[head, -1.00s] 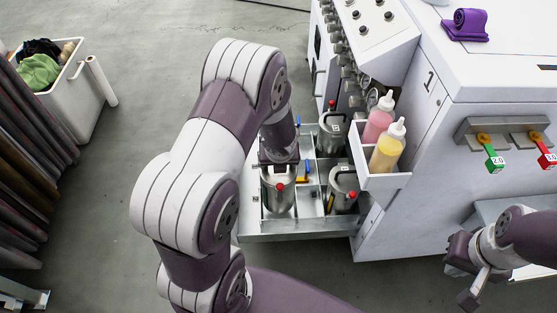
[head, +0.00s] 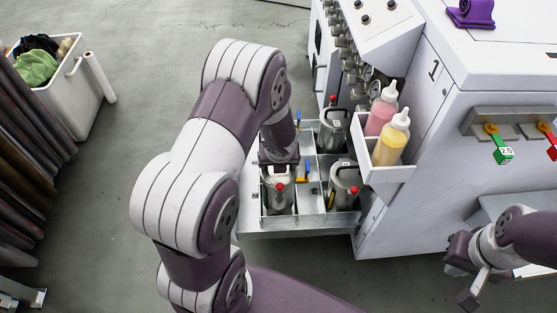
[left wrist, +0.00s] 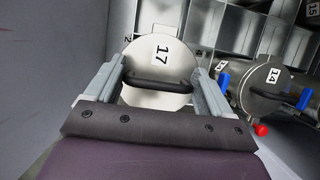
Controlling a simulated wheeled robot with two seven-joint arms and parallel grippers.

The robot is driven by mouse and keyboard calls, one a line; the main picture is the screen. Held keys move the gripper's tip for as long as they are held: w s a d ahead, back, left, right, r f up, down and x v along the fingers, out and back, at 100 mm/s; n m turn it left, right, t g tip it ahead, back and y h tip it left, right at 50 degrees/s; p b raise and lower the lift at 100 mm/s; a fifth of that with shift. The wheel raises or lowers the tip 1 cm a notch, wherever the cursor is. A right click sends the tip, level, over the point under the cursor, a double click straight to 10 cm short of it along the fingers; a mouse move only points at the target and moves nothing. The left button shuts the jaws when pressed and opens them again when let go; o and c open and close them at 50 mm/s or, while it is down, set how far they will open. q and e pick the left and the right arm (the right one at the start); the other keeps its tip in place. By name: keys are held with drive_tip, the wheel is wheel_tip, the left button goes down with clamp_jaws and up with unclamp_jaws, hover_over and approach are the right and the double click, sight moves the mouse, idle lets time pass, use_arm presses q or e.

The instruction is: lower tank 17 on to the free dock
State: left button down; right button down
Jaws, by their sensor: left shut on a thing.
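Tank 17 (left wrist: 150,88) is a silver can with a black handle and a 17 on its lid, seen from above in the left wrist view. My left gripper (left wrist: 160,72) is shut on it, one finger on each side. In the head view the held tank (head: 278,196), with a red knob, is upright at the front left compartment of the metal dock tray (head: 300,226). I cannot tell whether its base touches the floor there. My left arm hides the tray's back left part. My right gripper (head: 464,276) is open and empty, at the lower right.
Tank 14 (left wrist: 268,88) stands close to the right of tank 17. In the head view other tanks stand in the right compartments, front (head: 343,186) and back (head: 333,132). A bin with pink and yellow bottles (head: 391,141) juts from the white machine (head: 420,210) beside the tray.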

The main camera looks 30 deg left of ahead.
use_arm(q)
drive_tip(key=shift+w+f+b, duration=0.15)
drive_tip(key=shift+f+b, duration=0.15)
drive_tip(key=shift+f, duration=0.15)
drive_tip(key=shift+f+b, duration=0.75)
drive_tip(key=shift+b, duration=0.1)
drive_tip(key=shift+f, duration=0.15)
